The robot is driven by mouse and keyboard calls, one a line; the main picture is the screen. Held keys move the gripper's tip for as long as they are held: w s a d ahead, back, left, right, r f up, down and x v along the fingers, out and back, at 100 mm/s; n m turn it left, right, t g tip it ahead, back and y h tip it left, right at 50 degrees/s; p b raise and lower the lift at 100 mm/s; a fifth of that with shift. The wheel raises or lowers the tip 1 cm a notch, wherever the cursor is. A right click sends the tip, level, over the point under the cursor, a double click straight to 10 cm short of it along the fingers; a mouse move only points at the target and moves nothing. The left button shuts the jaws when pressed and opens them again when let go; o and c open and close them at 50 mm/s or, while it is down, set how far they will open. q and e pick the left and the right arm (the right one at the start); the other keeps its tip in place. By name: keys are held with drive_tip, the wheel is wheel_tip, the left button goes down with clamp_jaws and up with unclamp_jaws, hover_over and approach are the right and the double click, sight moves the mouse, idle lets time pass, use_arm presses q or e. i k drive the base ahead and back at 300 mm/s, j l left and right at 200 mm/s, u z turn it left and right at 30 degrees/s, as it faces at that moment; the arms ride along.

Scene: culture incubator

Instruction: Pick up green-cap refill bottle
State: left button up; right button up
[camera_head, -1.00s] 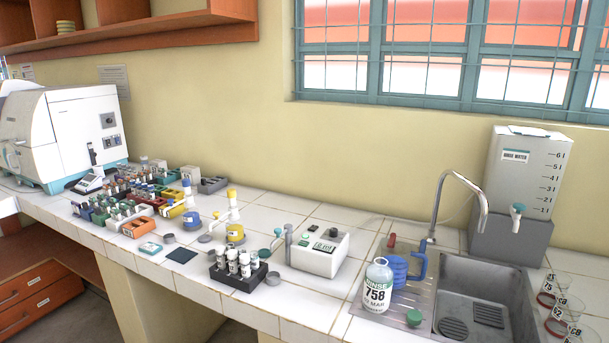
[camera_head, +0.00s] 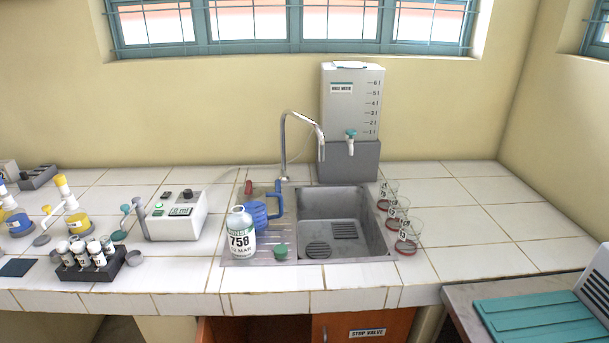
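The refill bottle (camera_head: 241,247) is white with a label reading 758 and stands upright on the drainboard, left of the sink. Its neck looks open. A green cap (camera_head: 281,252) lies on the drainboard just right of it, apart from the bottle. A blue jug (camera_head: 257,214) stands close behind the bottle. Neither of my grippers shows in the head view.
The sink (camera_head: 372,238) with a curved tap (camera_head: 303,122) lies right of the bottle. A rinse water tank (camera_head: 352,100) stands behind it. Several glass beakers (camera_head: 406,237) line the sink's right side. A white device (camera_head: 177,222) and a vial rack (camera_head: 92,267) stand left.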

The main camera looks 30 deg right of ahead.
sight(240, 222)
drive_tip(key=i+j, duration=0.1)
drive_tip(key=j, duration=0.2)
drive_tip(key=i+j+z, duration=0.1)
drive_tip(key=j, duration=0.25)
drive_tip(key=i+j, duration=0.1)
drive_tip(key=j, duration=0.2)
drive_tip(key=z, duration=1.75)
